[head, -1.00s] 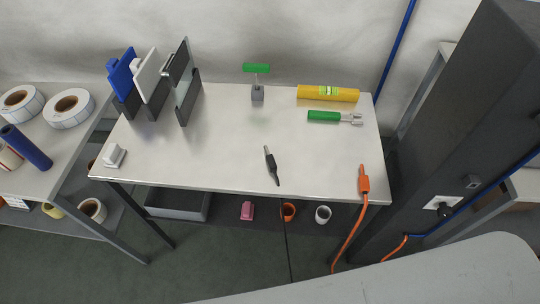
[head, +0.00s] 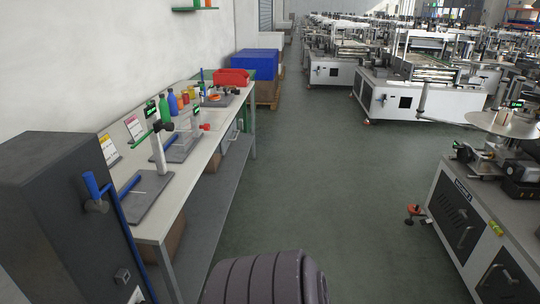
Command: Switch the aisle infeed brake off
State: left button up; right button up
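I cannot pick out a brake or its switch for sure in this view. A labelling machine (head: 468,228) with a white and dark cabinet stands close on the right. It carries a large pale disc (head: 505,124) and a small green-lit display (head: 517,104). More labelling machines stand farther back in rows, one of them a white machine (head: 424,98) beyond the aisle floor. Neither of my grippers shows.
The green aisle floor (head: 320,180) is open between the near machine and a long workbench (head: 160,217) along the left wall. A dark pillar-like cabinet (head: 50,200) stands at the near left. Blue crates (head: 256,63) are stacked beyond the bench.

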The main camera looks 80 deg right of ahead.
aim_at(423, 222)
jog(key=z, duration=0.45)
jog(key=l+z, duration=0.15)
jog(key=z, duration=0.3)
jog(key=l+z, duration=0.1)
jog(key=z, duration=0.75)
jog(key=l+z, duration=0.15)
jog(key=z, duration=0.75)
jog(key=i+l+z, duration=0.2)
jog(key=z, duration=0.2)
jog(key=i+l+z, duration=0.15)
jog(key=z, duration=0.25)
jog(key=i+z, duration=0.4)
jog(key=k+l, duration=0.05)
jog(key=k, duration=0.05)
